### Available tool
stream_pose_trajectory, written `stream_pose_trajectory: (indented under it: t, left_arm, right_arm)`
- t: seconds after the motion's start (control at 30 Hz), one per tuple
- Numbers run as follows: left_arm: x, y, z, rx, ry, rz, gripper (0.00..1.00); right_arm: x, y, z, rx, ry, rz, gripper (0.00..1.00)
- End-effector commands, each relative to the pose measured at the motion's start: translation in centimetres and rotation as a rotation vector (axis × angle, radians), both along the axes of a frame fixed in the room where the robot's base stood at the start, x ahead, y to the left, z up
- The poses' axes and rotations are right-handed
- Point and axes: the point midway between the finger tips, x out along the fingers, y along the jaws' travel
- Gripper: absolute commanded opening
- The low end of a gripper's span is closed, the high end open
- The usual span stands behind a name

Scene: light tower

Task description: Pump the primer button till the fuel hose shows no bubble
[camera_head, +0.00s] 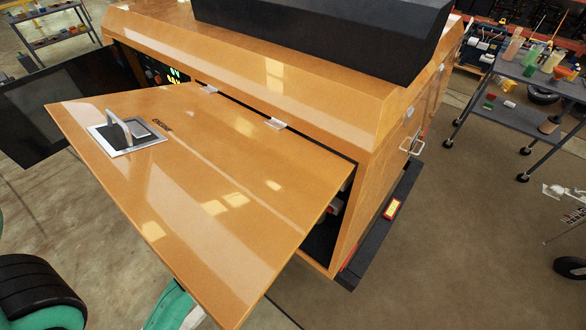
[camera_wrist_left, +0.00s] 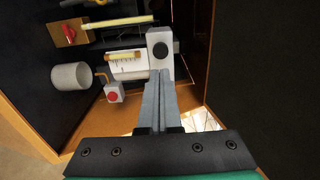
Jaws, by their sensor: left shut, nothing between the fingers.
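In the left wrist view, my left gripper (camera_wrist_left: 158,74) is shut and empty. Its tips are at the lower part of a light grey block (camera_wrist_left: 153,66), just below a round black button (camera_wrist_left: 159,48); I cannot tell whether they touch. This button may be the primer. To its left, a short amber tube (camera_wrist_left: 123,57), perhaps the fuel hose, runs over a white plate with tick marks. No bubble can be made out at this size. In the head view, the raised orange door (camera_head: 215,200) hides the gripper and button. My right gripper is not in view.
A red knob (camera_wrist_left: 113,97) on a small pale block, a grey cylinder (camera_wrist_left: 70,77), a yellow rod (camera_wrist_left: 118,22) and a brown block (camera_wrist_left: 70,32) sit left of the gripper. A dark panel (camera_wrist_left: 262,70) closes off the right. A cart (camera_head: 520,90) stands apart at the right.

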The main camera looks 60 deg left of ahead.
Motion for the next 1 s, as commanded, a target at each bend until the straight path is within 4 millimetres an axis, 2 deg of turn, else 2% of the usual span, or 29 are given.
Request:
stream_pose_trajectory:
  t: [0.03,0.2,0.4,0.6,0.87,1.0]
  left_arm:
    - [1.1,0.4,0.6,0.002,-0.004,-0.003,0.00]
    - [4.5,2.0,0.3,0.002,-0.002,-0.001,0.00]
    - [7.5,3.5,0.1,0.000,-0.001,-0.001,0.00]
    - [8.7,4.0,0.0,0.000,-0.001,0.000,0.00]
    - [8.7,4.0,0.0,0.000,-0.001,0.000,0.00]
    - [9.5,4.4,-0.2,0.001,-0.002,-0.001,0.00]
  right_arm:
    - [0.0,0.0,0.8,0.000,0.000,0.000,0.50]
    - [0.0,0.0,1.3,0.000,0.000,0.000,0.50]
    - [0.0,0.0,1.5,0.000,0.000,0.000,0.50]
    - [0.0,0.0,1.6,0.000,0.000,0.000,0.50]
    - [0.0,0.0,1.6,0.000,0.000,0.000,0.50]
    - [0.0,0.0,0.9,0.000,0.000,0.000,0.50]
